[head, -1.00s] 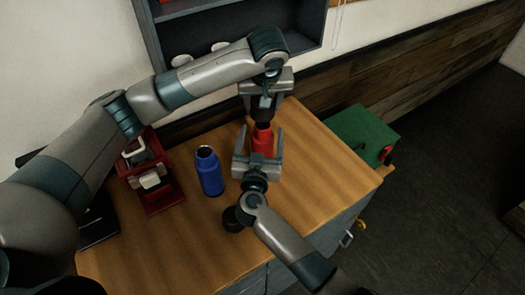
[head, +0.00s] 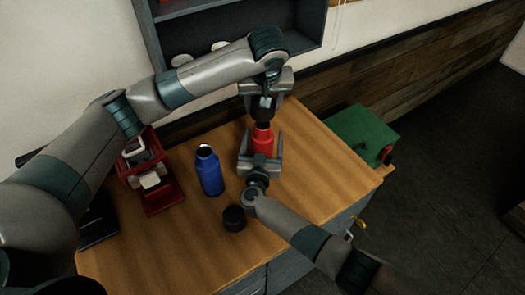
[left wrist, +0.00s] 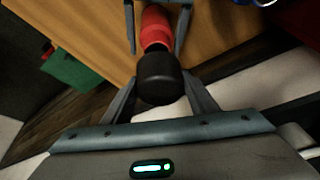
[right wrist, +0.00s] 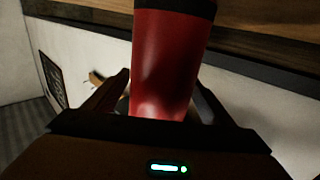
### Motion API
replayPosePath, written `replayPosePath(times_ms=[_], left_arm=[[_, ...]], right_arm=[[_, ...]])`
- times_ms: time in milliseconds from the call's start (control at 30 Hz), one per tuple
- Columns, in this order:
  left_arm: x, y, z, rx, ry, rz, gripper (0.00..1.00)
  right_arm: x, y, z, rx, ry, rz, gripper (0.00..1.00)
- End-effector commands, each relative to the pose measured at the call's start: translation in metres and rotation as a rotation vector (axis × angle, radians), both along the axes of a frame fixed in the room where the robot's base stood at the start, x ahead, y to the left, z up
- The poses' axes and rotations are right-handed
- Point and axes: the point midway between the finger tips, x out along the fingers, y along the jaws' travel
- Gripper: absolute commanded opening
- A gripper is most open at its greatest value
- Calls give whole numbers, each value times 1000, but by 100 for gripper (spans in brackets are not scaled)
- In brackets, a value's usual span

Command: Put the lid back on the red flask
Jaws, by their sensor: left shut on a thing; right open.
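The red flask (head: 263,143) stands upright on the wooden table; it also shows in the left wrist view (left wrist: 155,24) and right wrist view (right wrist: 168,60). My left gripper (head: 265,104) is shut on the black lid (left wrist: 160,78), straight above the flask's neck. The lid meets the flask's top in the wrist views; I cannot tell whether it is fully seated. My right gripper (head: 261,147) is open, with its fingers on either side of the flask's body. The palm hides the flask's lower part in the head view.
An open blue flask (head: 210,172) stands just left of the red one. A loose black cap (head: 234,218) lies in front of it. A red brewer-like device (head: 158,190) is at the left, a green box (head: 360,135) at the right. A shelf (head: 300,35) hangs behind.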

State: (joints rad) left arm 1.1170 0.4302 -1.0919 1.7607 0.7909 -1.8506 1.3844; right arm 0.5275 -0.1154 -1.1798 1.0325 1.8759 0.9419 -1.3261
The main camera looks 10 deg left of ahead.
Motion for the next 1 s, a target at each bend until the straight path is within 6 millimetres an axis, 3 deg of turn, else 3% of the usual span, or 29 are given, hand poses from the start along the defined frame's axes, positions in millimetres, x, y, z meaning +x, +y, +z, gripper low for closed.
replayPosePath(times_ms=[200,567,833,1000], left_arm=[[0,0,0,0,0,0,31],[0,0,0,0,0,0,31],[0,0,0,0,0,0,31],[0,0,-5,0,1,0,31]], right_arm=[[14,1,0,-1,0,0,77],[16,2,0,1,0,0,77],[16,2,0,1,0,0,14],[16,2,0,0,0,0,14]])
